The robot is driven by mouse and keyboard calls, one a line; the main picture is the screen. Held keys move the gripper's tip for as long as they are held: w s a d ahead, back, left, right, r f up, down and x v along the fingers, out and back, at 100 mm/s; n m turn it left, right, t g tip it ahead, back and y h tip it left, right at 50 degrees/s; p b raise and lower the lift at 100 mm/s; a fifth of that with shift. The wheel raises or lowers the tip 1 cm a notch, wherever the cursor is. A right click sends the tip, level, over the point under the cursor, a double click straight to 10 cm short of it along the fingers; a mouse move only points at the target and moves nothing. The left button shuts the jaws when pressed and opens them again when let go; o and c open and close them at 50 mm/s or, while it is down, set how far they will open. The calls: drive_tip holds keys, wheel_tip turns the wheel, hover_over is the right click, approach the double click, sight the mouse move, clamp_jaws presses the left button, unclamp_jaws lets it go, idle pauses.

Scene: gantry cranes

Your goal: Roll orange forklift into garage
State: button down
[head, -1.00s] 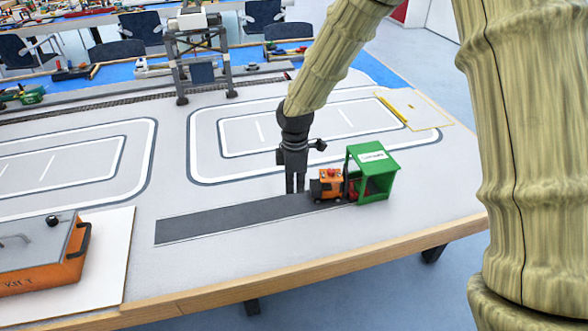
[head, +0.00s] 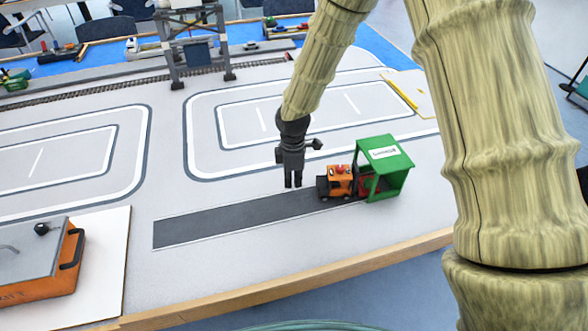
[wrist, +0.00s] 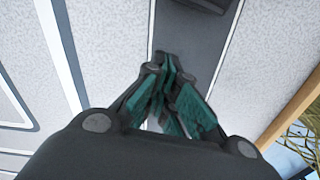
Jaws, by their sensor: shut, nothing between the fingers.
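The orange forklift (head: 337,181) stands at the right end of the dark grey lane, at the mouth of the green garage (head: 391,157). Its front part appears to reach inside the garage, and its orange rear body is outside. My gripper (head: 293,185) is shut and empty, to the left of the forklift and apart from it, above the lane's far edge. In the wrist view my gripper (wrist: 172,70) points down over the dark lane (wrist: 180,32). A dark object, perhaps the forklift's rear, shows at the top edge there.
An orange case with a grey lid (head: 45,262) lies on a white board at the left. A gantry crane (head: 191,45) stands at the back. A yellow stick (head: 400,93) lies behind the garage. The lane left of my gripper is clear.

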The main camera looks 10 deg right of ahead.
wheel_tip(320, 180, down, 2)
drive_tip(key=shift+s+f, duration=0.1)
drive_tip(key=shift+s, duration=0.05)
drive_tip(key=d, duration=0.1)
drive_tip(key=d+p, duration=0.1)
drive_tip(key=d, duration=0.1)
drive_tip(key=shift+s, duration=0.4)
drive_tip(key=shift+d+p, duration=0.3)
drive_tip(key=shift+d, duration=0.15)
drive_tip(key=shift+s, duration=0.1)
drive_tip(key=shift+d, duration=0.1)
